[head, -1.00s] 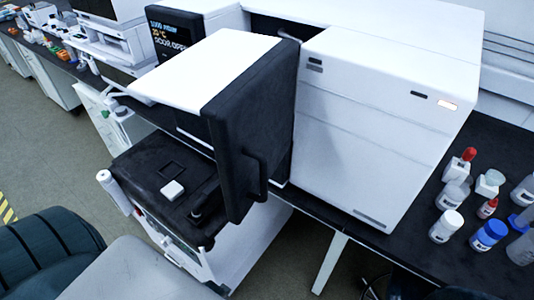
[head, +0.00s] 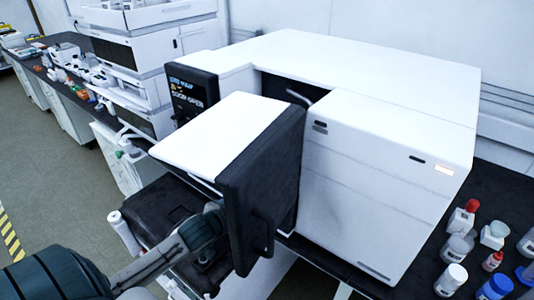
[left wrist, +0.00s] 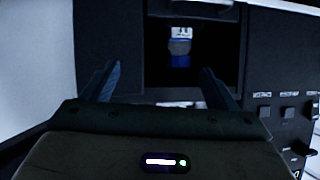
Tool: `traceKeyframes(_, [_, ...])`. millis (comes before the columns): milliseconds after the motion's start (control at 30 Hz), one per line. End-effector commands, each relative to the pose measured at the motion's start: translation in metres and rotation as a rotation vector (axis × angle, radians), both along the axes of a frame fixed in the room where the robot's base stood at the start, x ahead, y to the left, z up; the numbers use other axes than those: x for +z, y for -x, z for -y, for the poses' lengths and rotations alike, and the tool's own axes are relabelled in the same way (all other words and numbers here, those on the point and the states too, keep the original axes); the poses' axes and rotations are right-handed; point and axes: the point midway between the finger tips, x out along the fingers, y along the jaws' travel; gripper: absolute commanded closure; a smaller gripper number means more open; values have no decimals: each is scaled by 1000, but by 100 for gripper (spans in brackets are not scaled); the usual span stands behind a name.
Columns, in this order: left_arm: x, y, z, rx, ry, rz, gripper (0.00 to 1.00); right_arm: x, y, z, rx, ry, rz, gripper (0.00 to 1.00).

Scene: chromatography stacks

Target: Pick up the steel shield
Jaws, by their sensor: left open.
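I cannot pick out a steel shield for certain in either view. In the left wrist view my left gripper (left wrist: 160,70) is open and empty, its two dark fingers spread before a dark opening. A small object with a white top and blue lower part (left wrist: 180,48) stands inside the opening, beyond the fingertips and apart from them. Pale bits (left wrist: 180,104) show low between the fingers, too little to identify. In the head view my left arm reaches over the black-topped cart, and its gripper is hidden behind the open door. My right gripper is not in view.
The white instrument (head: 385,175) has its thick black-edged door (head: 265,185) swung out beside my left arm. The black-topped cart (head: 150,212) stands below. Several bottles (head: 470,250) stand on the right bench. In the wrist view, a panel with buttons (left wrist: 287,112) lies right of the opening.

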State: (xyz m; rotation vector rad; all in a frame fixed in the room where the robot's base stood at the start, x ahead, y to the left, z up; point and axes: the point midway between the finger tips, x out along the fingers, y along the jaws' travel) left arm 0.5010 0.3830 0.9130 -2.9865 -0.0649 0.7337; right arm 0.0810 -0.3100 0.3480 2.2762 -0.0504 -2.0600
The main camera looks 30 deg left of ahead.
Motion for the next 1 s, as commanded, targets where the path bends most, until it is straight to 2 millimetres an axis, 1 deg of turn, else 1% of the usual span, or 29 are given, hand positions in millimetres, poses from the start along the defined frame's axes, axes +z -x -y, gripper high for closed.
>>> traceKeyframes(33, [21, -21, -14, -19, 1, 73, 20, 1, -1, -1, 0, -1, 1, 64])
traceKeyframes(100, [46, -42, -27, -44, 24, 162, 20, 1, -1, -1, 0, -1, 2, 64])
traceKeyframes(200, [75, -63, -41, -79, 52, 253, 20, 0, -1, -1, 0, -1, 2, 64])
traceKeyframes(300, [93, -74, -49, -103, 71, 307, 20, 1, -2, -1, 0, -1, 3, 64])
traceKeyframes(333, [96, -76, -50, -108, 76, 317, 20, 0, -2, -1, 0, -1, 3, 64])
traceKeyframes(400, [101, -80, -52, -113, 81, 331, 20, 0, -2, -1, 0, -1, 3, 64])
traceKeyframes(533, [100, -90, -52, -110, 86, 335, 20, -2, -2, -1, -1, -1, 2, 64])
traceKeyframes(800, [95, -121, -50, -110, 86, 333, 20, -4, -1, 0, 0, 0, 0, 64])
traceKeyframes(900, [94, -129, -49, -112, 83, 332, 20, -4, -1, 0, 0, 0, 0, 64])
traceKeyframes(1000, [92, -133, -48, -114, 84, 330, 20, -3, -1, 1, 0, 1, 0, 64])
